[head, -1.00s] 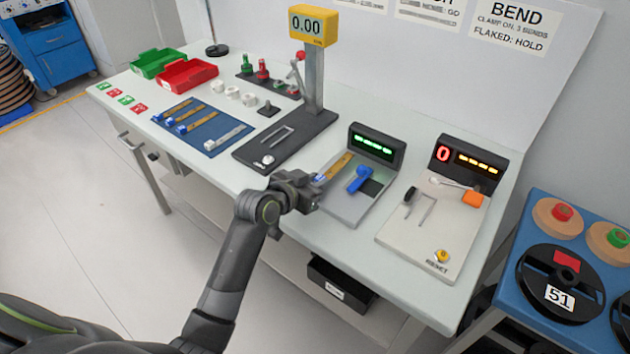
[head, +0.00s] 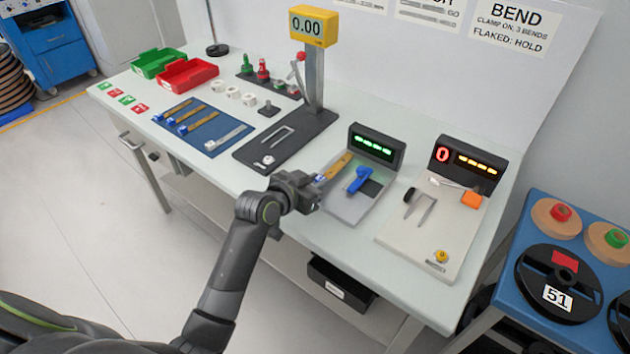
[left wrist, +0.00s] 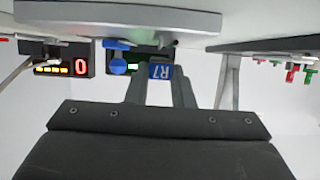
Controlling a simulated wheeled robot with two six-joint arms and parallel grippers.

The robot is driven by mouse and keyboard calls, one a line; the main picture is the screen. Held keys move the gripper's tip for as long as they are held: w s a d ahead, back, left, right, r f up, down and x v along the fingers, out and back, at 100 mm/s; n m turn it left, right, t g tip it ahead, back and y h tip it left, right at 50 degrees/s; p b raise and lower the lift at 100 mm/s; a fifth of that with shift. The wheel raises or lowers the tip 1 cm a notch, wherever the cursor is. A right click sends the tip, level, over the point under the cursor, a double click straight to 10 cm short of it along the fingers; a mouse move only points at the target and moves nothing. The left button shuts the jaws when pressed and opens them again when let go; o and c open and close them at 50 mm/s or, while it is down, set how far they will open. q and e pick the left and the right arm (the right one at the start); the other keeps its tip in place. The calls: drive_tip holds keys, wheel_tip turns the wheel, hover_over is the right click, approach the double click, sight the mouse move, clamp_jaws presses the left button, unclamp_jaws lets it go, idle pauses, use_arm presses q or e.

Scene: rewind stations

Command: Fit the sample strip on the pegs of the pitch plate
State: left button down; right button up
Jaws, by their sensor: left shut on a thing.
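The sample strip (head: 338,166) is a brown strip with a blue end. My left gripper (head: 315,188) is shut on its blue end, and the strip points away toward the display. In the left wrist view the blue end (left wrist: 160,71) carries the mark R7 and sits between the fingertips. The pitch plate (head: 341,207) is a grey plate with a blue lever (head: 358,180) and a green-lit display (head: 374,145). The strip is over its left side; I cannot tell whether it touches. The pegs are too small or hidden to make out. My right gripper is not in view.
A bend station (head: 415,236) with a red 0 stands to the right. A dark scale base (head: 262,157) with a post is on the left. A blue mat (head: 190,118) holds more strips farther left. Red (head: 187,75) and green bins stand at the back left.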

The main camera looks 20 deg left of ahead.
use_arm(q)
drive_tip(key=shift+p, duration=0.3)
idle(0.5)
drive_tip(key=shift+f+b, duration=0.8)
drive_tip(key=shift+f, duration=0.35)
drive_tip(key=c, duration=1.2)
unclamp_jaws()
drive_tip(key=shift+s, duration=0.1)
drive_tip(key=v, duration=1.7)
drive_tip(key=shift+s+a+r, duration=0.1)
drive_tip(key=shift+r, duration=0.05)
